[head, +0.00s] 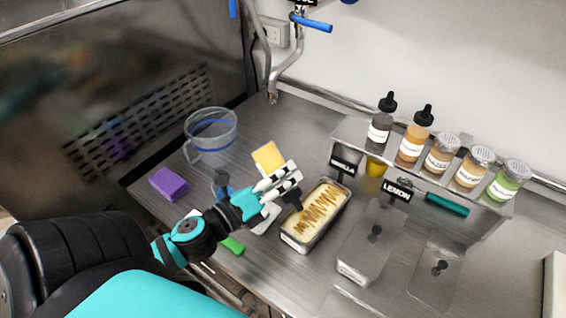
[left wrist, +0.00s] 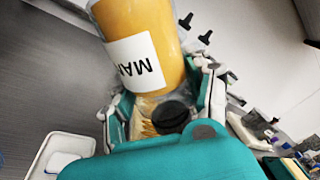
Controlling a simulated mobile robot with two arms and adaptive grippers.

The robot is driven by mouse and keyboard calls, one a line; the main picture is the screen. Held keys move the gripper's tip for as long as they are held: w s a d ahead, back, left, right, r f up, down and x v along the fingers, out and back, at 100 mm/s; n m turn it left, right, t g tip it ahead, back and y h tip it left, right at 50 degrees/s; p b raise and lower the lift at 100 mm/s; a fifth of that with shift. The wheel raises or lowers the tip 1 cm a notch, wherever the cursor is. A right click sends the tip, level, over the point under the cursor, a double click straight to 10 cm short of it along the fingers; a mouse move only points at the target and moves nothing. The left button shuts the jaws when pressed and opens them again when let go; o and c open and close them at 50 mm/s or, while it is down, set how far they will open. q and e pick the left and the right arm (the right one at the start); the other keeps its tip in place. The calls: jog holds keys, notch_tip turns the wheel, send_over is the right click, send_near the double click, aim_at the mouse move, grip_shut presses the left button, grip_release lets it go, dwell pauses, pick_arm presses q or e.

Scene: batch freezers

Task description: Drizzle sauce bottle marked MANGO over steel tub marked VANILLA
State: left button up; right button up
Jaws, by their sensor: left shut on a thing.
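My left gripper (head: 278,181) is shut on the mango sauce bottle (head: 269,156), a yellow-orange bottle held upside down and tilted, with its black nozzle pointing down over the tub's near-left part. In the left wrist view the bottle (left wrist: 143,35) fills the upper middle; its white label reads upside down, starting "MAN", the rest turned away. The steel tub (head: 322,236) sits in the counter below, holding pale cream ice cream with an orange-brown zigzag of sauce on top. The tag (head: 343,164) behind it is partly legible, ending "ILLA". My right gripper is not in view.
A shelf (head: 348,134) at the back right holds two dropper-topped bottles and several shaker jars. Right of the tub are a LEMON tag (head: 397,190) and two knobbed lids (head: 363,253). A clear jug (head: 211,133) and purple block (head: 169,184) stand left.

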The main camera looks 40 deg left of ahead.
pick_arm(q)
jog(key=shift+r, duration=0.1)
jog(key=n+p, duration=0.1)
jog(key=n, duration=0.1)
jog(key=shift+r+n, duration=0.1)
jog(key=shift+n, duration=0.2)
jog(key=shift+n+p, duration=0.35)
jog(key=shift+n, duration=0.35)
jog(key=shift+r+n+p, duration=0.6)
jog(key=shift+n+p, duration=0.5)
jog(key=shift+p, duration=0.15)
jog(key=shift+r+n+p, duration=0.55)
jog(key=shift+n+p, duration=0.65)
